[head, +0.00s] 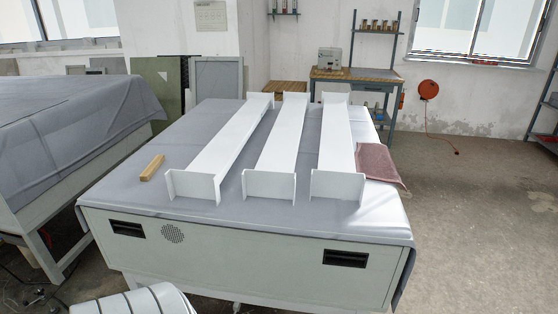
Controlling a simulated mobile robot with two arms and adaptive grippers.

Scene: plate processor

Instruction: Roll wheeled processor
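The plate processor (250,262) is a large pale grey-green cabinet in the middle of the head view. A grey cloth covers its top. Its near face has a black recessed handle (127,229) at the left, another black recessed handle (345,258) at the right, and a round perforated vent. A small part below the front edge may be a wheel, but I cannot tell; the other wheels are hidden. Three long white channel-shaped pieces (273,157), a wooden block (152,167) and a folded pink cloth (376,163) lie on top. Neither of my grippers is in view.
Another cloth-covered unit (60,130) stands close on the left, with a narrow gap between. Cables (35,295) lie on the floor at lower left. A workbench (355,76) stands behind. Open concrete floor (480,220) lies to the right; a shelf (548,105) is at the far right.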

